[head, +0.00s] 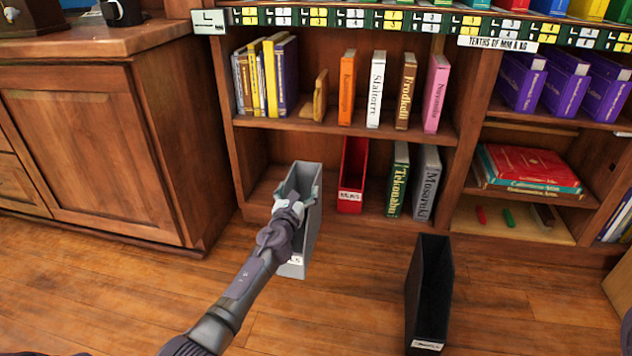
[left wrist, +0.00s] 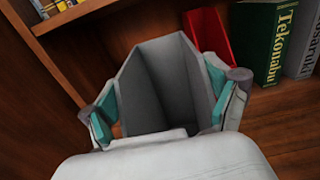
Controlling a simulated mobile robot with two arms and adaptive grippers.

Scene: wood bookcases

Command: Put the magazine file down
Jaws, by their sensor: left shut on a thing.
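A grey magazine file (head: 307,235) is in front of the left bookcase's bottom shelf, upright or nearly so, its label low on the near side. My left gripper (head: 292,205) is shut on it near the top. In the left wrist view the open, empty-looking grey file (left wrist: 160,85) sits between the teal finger pads of my left gripper (left wrist: 160,118). My arm hides part of its near side. I cannot tell whether its base touches the floor or shelf. My right gripper is not in view.
A red magazine file (head: 352,170) stands on the bottom shelf, right of the grey one, beside a green book (head: 398,180) and a grey book (head: 427,183). A black magazine file (head: 430,290) is at the front right. Wood floor (head: 345,290) between is clear. A cabinet (head: 95,150) stands left.

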